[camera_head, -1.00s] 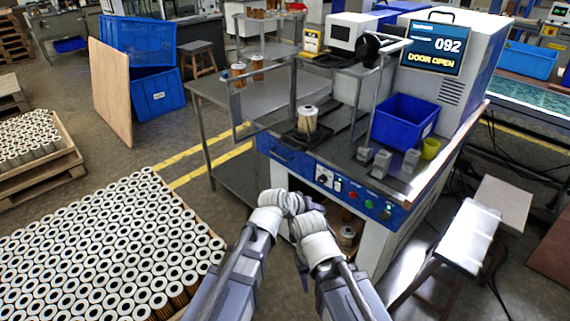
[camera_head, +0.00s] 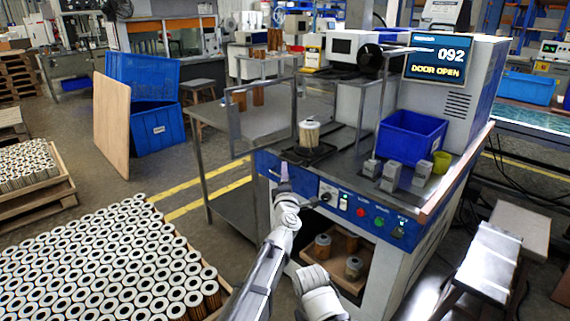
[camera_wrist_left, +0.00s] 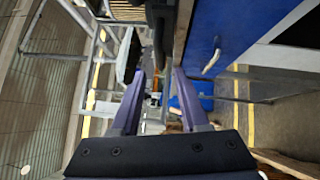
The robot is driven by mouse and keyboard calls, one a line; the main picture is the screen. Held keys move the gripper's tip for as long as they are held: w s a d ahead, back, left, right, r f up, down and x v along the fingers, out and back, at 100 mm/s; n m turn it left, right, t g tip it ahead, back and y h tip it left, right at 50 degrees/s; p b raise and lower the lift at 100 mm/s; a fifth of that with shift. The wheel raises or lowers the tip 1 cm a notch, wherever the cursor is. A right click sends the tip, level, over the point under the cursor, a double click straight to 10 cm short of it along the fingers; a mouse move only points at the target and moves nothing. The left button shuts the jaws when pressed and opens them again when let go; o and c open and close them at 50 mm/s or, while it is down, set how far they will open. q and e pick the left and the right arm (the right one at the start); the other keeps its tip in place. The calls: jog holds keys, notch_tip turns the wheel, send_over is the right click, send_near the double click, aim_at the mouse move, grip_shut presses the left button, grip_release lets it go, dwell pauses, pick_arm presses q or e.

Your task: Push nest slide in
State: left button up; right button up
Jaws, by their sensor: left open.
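The nest slide (camera_head: 296,158) is a black tray on the machine's worktop, below the open door frame. A white-and-tan filter cartridge (camera_head: 309,135) stands upright in it. My left gripper (camera_head: 284,178) is raised in front of the blue front panel, just below and left of the nest slide in the picture. In the left wrist view its two purple fingers (camera_wrist_left: 159,100) are apart with nothing between them. I cannot tell whether a fingertip touches the panel or slide. My right arm shows at the bottom middle, but its gripper is not visible.
A blue bin (camera_head: 411,136), grey blocks and a yellow cup (camera_head: 441,162) stand right on the worktop. Knobs and buttons line the blue panel (camera_head: 352,204). A pallet of cartridges (camera_head: 225,287) lies lower left.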

pick_arm(q)
jog(key=w, duration=0.5)
jog(key=w+r+p, duration=0.1)
jog(key=w, duration=0.1)
jog(key=shift+w+a, duration=0.15)
jog(key=shift+w, duration=0.15)
grip_shut()
dwell(1.1)
